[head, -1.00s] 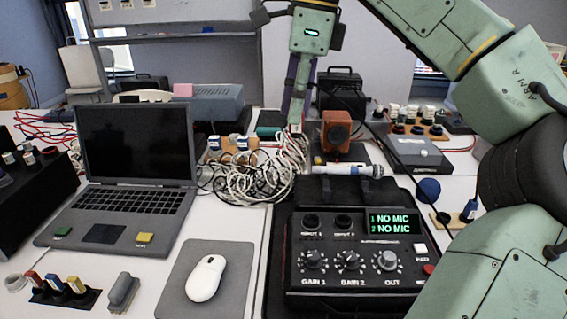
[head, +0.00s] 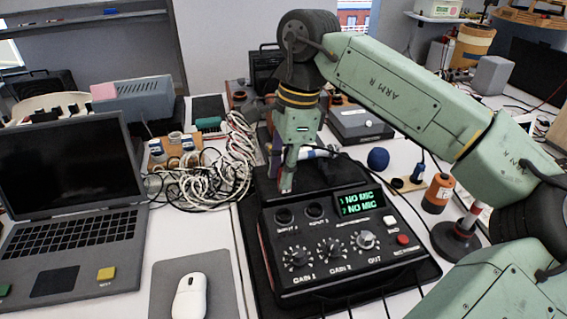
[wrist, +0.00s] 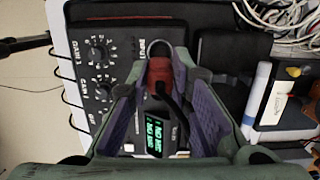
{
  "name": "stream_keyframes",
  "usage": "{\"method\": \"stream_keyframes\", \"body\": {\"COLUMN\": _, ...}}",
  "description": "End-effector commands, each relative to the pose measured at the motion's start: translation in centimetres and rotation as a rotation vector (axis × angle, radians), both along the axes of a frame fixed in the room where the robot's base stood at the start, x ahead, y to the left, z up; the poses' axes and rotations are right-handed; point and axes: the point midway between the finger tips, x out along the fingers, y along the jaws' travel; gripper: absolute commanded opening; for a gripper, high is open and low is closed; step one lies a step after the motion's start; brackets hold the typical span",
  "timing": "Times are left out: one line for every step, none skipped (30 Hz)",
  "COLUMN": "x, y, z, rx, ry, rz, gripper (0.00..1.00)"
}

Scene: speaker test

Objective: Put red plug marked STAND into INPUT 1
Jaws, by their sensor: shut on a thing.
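A red plug (wrist: 158,76) with a dark cable sits between my gripper's purple pads in the wrist view; no STAND marking is readable. My gripper (head: 287,188) is shut on it, just behind and above the black mixer (head: 345,285) in the head view. The INPUT 1 socket (head: 284,215) is the left of two round sockets, just in front of the fingertips and apparently empty. The INPUT 2 socket (head: 316,210) is right of it. The green display (head: 358,202) reads NO MIC on both lines. The plug's nose is hard to make out.
White tangled cables (head: 215,165) lie left of my gripper. A microphone (head: 315,152) lies behind it, partly hidden. A laptop (head: 70,215) and white mouse (head: 189,297) are at left. A dark round-based stand (head: 456,240) and orange canister (head: 438,193) are at right.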

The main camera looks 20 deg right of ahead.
Motion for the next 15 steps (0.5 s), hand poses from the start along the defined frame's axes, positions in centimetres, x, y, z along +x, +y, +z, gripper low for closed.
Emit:
{"method": "stream_keyframes", "body": {"x": -0.1, "y": 0.0, "z": -0.2, "rx": 0.001, "ry": 0.0, "rz": 0.0, "gripper": 0.0}}
{"method": "stream_keyframes", "body": {"x": -0.1, "y": 0.0, "z": -0.3, "rx": 0.001, "ry": 0.0, "rz": 0.0, "gripper": 0.0}}
{"method": "stream_keyframes", "body": {"x": 0.0, "y": 0.0, "z": -0.4, "rx": 0.001, "ry": 0.0, "rz": 0.0, "gripper": 0.0}}
{"method": "stream_keyframes", "body": {"x": 0.0, "y": 0.0, "z": -0.5, "rx": 0.001, "ry": 0.0, "rz": 0.0, "gripper": 0.0}}
{"method": "stream_keyframes", "body": {"x": 0.0, "y": 0.0, "z": -0.6, "rx": 0.001, "ry": 0.0, "rz": 0.0, "gripper": 0.0}}
{"method": "stream_keyframes", "body": {"x": 0.0, "y": 0.0, "z": -0.8, "rx": 0.001, "ry": 0.0, "rz": 0.0, "gripper": 0.0}}
{"method": "stream_keyframes", "body": {"x": 0.0, "y": 0.0, "z": -0.9, "rx": 0.001, "ry": 0.0, "rz": 0.0, "gripper": 0.0}}
{"method": "stream_keyframes", "body": {"x": 0.0, "y": 0.0, "z": -1.1, "rx": 0.001, "ry": 0.0, "rz": 0.0, "gripper": 0.0}}
{"method": "stream_keyframes", "body": {"x": 0.0, "y": 0.0, "z": -1.3, "rx": 0.001, "ry": 0.0, "rz": 0.0, "gripper": 0.0}}
{"method": "stream_keyframes", "body": {"x": 0.0, "y": 0.0, "z": -1.5, "rx": 0.001, "ry": 0.0, "rz": 0.0, "gripper": 0.0}}
{"method": "stream_keyframes", "body": {"x": 0.0, "y": 0.0, "z": -1.7, "rx": 0.001, "ry": -0.001, "rz": 0.0, "gripper": 0.0}}
{"method": "stream_keyframes", "body": {"x": 0.0, "y": 0.0, "z": -2.0, "rx": 0.001, "ry": -0.001, "rz": 0.0, "gripper": 0.0}}
{"method": "stream_keyframes", "body": {"x": 0.0, "y": 0.0, "z": -2.2, "rx": 0.001, "ry": -0.001, "rz": 0.0, "gripper": 0.0}}
{"method": "stream_keyframes", "body": {"x": 0.0, "y": 0.0, "z": -2.4, "rx": 0.001, "ry": -0.001, "rz": 0.0, "gripper": 0.0}}
{"method": "stream_keyframes", "body": {"x": 0.0, "y": 0.0, "z": -2.7, "rx": 0.001, "ry": -0.001, "rz": 0.0, "gripper": 0.0}}
